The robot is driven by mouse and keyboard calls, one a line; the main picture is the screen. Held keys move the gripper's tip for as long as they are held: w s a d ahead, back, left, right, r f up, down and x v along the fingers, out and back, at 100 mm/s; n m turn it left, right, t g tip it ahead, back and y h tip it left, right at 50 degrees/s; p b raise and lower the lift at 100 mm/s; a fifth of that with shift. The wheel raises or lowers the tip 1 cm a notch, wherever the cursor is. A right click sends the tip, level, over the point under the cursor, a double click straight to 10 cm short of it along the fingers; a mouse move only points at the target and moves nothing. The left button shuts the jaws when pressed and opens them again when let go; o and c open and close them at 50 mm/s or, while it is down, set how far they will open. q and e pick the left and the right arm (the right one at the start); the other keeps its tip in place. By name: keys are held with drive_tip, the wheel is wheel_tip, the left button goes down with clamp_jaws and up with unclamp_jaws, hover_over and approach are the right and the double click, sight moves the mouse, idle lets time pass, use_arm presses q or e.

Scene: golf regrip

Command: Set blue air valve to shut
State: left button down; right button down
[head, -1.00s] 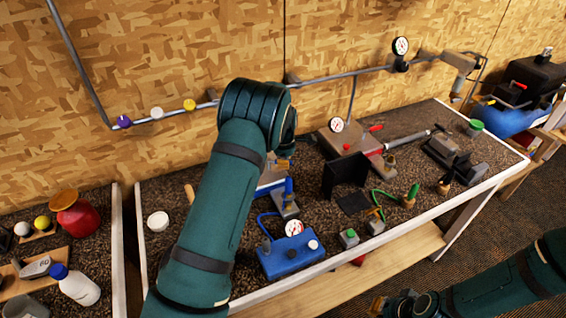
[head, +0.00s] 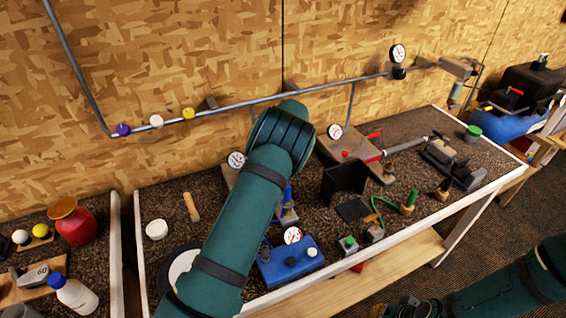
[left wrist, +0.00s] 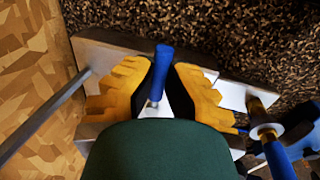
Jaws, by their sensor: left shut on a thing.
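The blue air valve's lever (left wrist: 162,65) shows in the left wrist view, with a blue grip on a thin metal stem. It stands over a pale grey plate (left wrist: 105,50). My left gripper (left wrist: 160,85) has its two yellow fingers on either side of the lever, shut on it. In the head view my own left arm hides this gripper and the lever; a white gauge (head: 236,160) shows beside the arm. My right gripper (head: 408,308) is low at the bottom edge, dark and partly cut off, clear of the bench; its fingers are unclear.
A second upright blue handle (head: 288,193) stands right of my left arm, near a blue box (head: 290,262) with a gauge. A red-levered valve (head: 374,135) sits farther right by a black upright plate (head: 343,182). A metal pipe (head: 300,88) runs along the wall.

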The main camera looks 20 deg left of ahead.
use_arm(q)
drive_tip(key=shift+s+f, duration=0.15)
drive_tip(key=shift+f, duration=0.15)
drive_tip(key=c, duration=0.9)
unclamp_jaws()
drive_tip(key=shift+r, duration=0.15)
drive_tip(key=r, duration=0.4)
drive_tip(key=d+r, duration=0.1)
drive_tip(key=r, duration=0.2)
drive_tip(key=s+r, duration=0.1)
drive_tip(key=r, duration=0.3)
drive_tip(key=shift+s+d+r, duration=0.1)
drive_tip(key=shift+d+r, duration=0.2)
drive_tip(key=shift+r, duration=0.05)
drive_tip(key=shift+f, duration=0.1)
